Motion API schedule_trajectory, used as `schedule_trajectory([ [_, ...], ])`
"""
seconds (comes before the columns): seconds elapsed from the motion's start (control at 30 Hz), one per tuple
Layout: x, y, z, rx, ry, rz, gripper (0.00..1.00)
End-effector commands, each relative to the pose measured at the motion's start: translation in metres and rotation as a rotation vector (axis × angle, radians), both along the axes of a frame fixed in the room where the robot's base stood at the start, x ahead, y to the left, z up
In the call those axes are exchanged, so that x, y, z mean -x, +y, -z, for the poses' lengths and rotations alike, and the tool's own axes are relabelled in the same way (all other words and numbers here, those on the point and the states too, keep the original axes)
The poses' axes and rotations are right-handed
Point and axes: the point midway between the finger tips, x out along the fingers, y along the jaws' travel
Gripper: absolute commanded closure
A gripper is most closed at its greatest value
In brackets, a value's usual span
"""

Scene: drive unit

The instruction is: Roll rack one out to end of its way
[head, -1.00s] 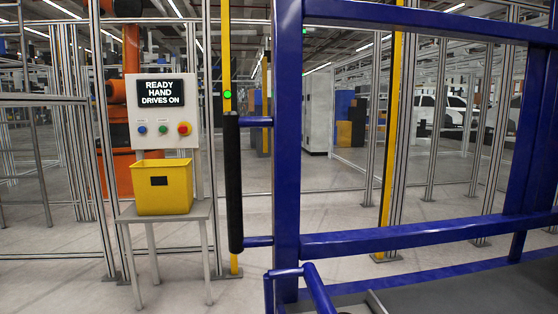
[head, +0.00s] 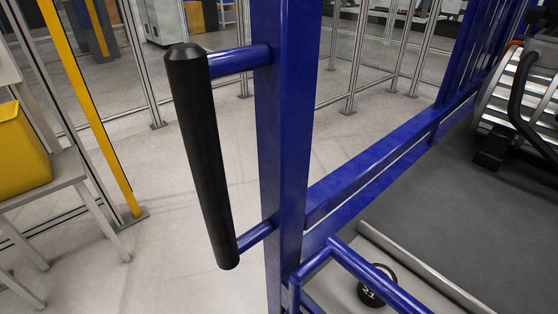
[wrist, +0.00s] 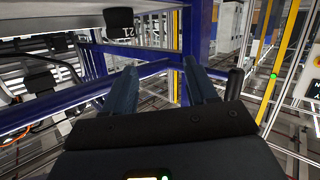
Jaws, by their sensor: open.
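The rack is a blue steel frame (head: 282,130) standing large in the middle of the head view. A black upright grip handle (head: 200,155) is fixed to its left side by two short blue arms. In the wrist view, blue frame bars (wrist: 85,95) cross behind my gripper (wrist: 160,72). Its two fingers are apart with nothing between them. A dark upright piece (wrist: 234,82), probably the handle, shows just right of the right finger, apart from it as far as I can tell. My gripper is not in the head view. No number naming the rack is readable.
A yellow bin (head: 22,150) on a small table (head: 75,178) stands at the left, beside a yellow post (head: 90,105). Pale floor (head: 170,265) lies open left of the rack. A dark deck (head: 420,200) and a black round marked piece (head: 377,285) lie at its right.

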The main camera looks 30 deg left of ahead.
Motion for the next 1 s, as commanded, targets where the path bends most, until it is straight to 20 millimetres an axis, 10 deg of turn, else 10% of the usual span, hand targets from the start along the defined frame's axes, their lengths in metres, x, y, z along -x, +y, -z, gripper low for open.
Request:
schedule_trajectory([
  [0.2,-0.011,0.090,-0.094,-0.056,-0.091,-0.020,0.43],
  [0.5,0.009,0.155,-0.187,-0.183,-0.153,0.022,0.43],
  [1.0,-0.030,0.180,-0.203,-0.209,-0.159,0.039,0.43],
])
